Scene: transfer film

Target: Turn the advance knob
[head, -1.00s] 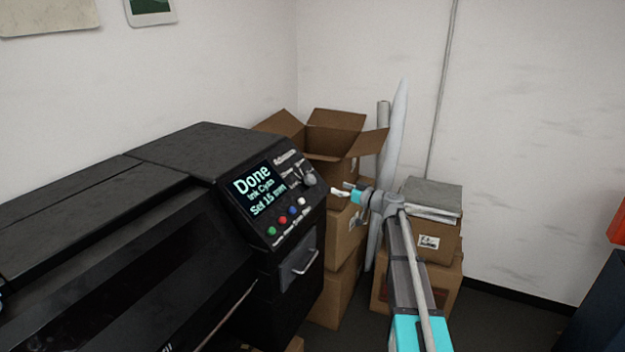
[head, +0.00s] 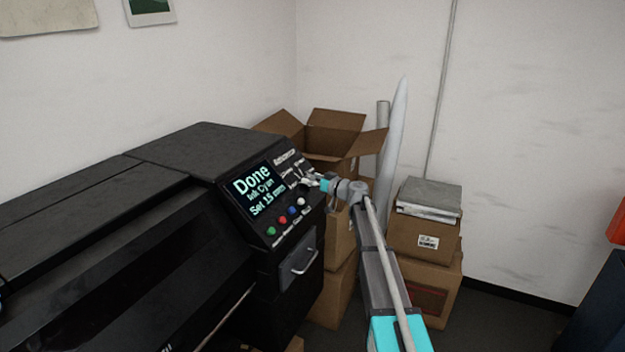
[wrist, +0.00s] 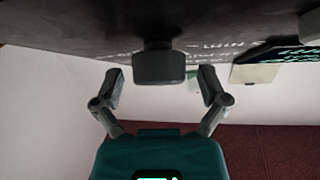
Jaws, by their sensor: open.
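The advance knob (wrist: 158,66) is a grey cylinder standing out from the dark panel at the top of the wrist view. My gripper (wrist: 162,88) is open, with one finger on each side of the knob and a gap on both sides. The knob's face lies between the fingertips; I cannot tell how deep it sits between them. In the head view my gripper (head: 315,182) is at the right side of the control panel (head: 268,215) and hides most of the knob.
The black printer (head: 200,148) fills the left. Its display (head: 257,190) reads "Done, Ink Cyan, Set 15 mm". Several coloured buttons (head: 282,219) sit below the display, and a drawer handle (head: 303,262) lower down. Cardboard boxes (head: 335,130) and rolls stand behind my arm.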

